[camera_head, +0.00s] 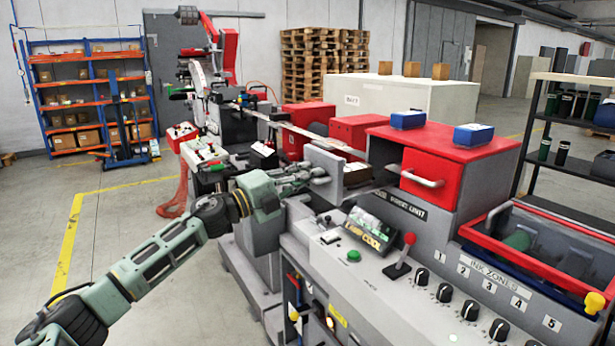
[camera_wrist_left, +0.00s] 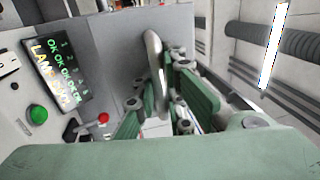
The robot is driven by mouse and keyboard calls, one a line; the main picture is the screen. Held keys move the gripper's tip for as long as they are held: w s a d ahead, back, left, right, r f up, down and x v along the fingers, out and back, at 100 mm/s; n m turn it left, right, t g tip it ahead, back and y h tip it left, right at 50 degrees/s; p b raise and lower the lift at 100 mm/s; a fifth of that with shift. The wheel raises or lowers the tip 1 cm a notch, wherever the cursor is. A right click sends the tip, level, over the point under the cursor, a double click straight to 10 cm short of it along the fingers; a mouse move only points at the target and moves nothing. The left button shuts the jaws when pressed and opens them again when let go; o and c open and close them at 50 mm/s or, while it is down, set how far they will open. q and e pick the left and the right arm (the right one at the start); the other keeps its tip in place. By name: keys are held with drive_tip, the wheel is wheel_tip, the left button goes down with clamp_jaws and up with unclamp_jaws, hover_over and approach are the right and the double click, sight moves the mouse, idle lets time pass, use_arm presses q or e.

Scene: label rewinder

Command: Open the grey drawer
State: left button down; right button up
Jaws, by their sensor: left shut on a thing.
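The grey drawer's flat front panel (camera_head: 325,160) stands on the machine, left of the red housing. A gap with part of the drawer's inside shows behind it, so it looks partly pulled out. My left gripper (camera_head: 312,176) reaches in from the left and is shut on the drawer's handle. In the left wrist view the grey front (camera_wrist_left: 105,50) fills the upper middle. Its curved metal handle (camera_wrist_left: 154,62) runs between the green fingers of the left gripper (camera_wrist_left: 165,105). The fingers partly hide the handle's lower end. My right gripper is out of view.
A red box (camera_head: 450,155) with a metal handle stands right of the grey drawer. In front are a lit display (camera_head: 368,231), a green button (camera_head: 354,256) and a red-knobbed lever (camera_head: 402,256). The floor at left (camera_head: 130,215) is clear.

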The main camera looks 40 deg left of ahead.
use_arm(q)
drive_tip(key=c, duration=2.1)
unclamp_jaws()
drive_tip(key=shift+v, duration=6)
drive_tip(key=shift+w+a+f, duration=0.1)
